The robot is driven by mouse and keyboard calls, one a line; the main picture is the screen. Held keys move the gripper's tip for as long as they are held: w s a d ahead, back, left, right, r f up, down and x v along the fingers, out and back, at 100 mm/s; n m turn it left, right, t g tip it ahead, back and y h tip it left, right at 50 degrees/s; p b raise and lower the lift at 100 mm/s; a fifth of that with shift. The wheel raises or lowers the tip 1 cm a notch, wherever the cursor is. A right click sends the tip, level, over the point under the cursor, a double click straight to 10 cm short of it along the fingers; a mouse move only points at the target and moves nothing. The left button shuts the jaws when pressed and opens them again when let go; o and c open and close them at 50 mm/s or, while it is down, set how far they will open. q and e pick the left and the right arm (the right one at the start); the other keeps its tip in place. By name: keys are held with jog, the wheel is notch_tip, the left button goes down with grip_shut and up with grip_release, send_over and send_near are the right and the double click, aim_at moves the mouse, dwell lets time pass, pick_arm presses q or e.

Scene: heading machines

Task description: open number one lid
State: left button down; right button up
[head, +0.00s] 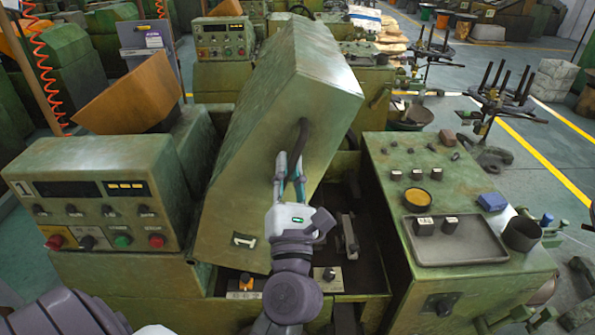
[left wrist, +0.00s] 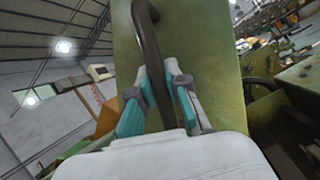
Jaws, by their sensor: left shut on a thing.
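The number one lid (head: 265,120) is a worn green metal cover with a "1" marked near its lower edge. It stands tilted up, and the machine's inside shows below and to the right of it. A dark curved handle (head: 298,143) is on its face; it also shows in the left wrist view (left wrist: 148,45). My left gripper (head: 289,172) is shut around the handle, its teal-padded fingers on either side in the left wrist view (left wrist: 158,95). My right gripper is not in view.
A control box (head: 100,195) with buttons stands left of the lid. A green bench (head: 450,285) with a grey tray (head: 455,250), blocks and a cup stands to the right. An orange chute (head: 130,95) rises behind the control box. Other machines fill the back.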

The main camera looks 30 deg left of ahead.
pick_arm(q)
jog(key=shift+a, duration=0.1)
dwell(0.3)
jog(key=c, duration=1.1)
grip_release()
jog(key=shift+s, duration=0.1)
jog(key=shift+c, duration=0.2)
jog(key=shift+s+d+f, duration=0.2)
jog(key=shift+d, duration=0.05)
jog(key=v, duration=1.1)
jog(key=shift+s, duration=0.15)
jog(key=shift+d, duration=0.1)
